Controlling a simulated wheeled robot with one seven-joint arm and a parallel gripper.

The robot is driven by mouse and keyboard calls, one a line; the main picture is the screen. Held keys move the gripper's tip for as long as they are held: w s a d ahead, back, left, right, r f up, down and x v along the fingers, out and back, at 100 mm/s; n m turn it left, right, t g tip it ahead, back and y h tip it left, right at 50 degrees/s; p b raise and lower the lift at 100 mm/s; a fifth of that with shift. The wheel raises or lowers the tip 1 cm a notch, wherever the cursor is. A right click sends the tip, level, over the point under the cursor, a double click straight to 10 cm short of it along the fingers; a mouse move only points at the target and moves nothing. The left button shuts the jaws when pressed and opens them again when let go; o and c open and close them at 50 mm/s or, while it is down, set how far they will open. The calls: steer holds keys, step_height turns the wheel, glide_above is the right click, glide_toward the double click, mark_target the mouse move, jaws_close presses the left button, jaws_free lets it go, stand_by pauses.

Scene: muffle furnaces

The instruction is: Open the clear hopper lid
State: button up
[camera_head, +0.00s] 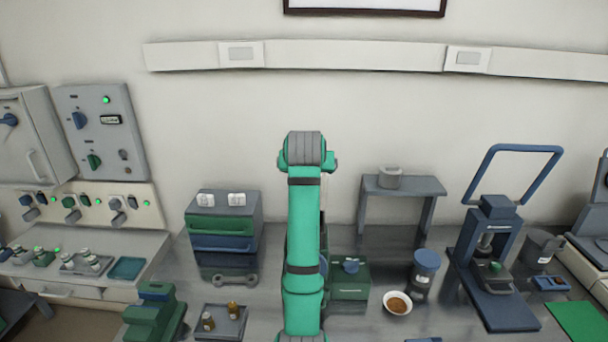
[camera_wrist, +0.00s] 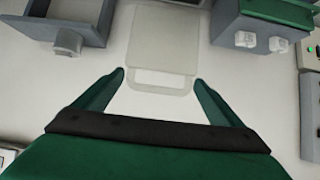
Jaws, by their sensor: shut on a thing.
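The clear hopper lid (camera_wrist: 163,45) shows in the wrist view as a pale, see-through panel in the upper middle, with a handle loop (camera_wrist: 160,91) at its near end. The exact contact at the fingertips is hard to see. In the head view my green arm stands in the middle and hides the gripper, the lid and most of what is behind it.
In the head view, a drawer cabinet (camera_head: 222,226) stands left of my arm. Right of it are a green box (camera_head: 350,287), a grey stand (camera_head: 407,186), a blue-lidded jar (camera_head: 425,263), a bowl (camera_head: 397,309) and a blue press (camera_head: 488,253). Small bottles on a tray (camera_head: 231,328) stand front left.

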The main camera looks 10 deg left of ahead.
steer(key=shift+w+a+r+g, duration=0.1)
steer(key=shift+w+r+g, duration=0.2)
steer(key=shift+w+r, duration=0.15)
steer(key=o, duration=1.1)
steer(key=shift+f, duration=0.2)
steer(key=shift+s, duration=0.1)
steer(key=v, duration=1)
steer(key=shift+s+r, duration=0.2)
steer(key=shift+r, duration=0.05)
steer(key=shift+w, duration=0.1)
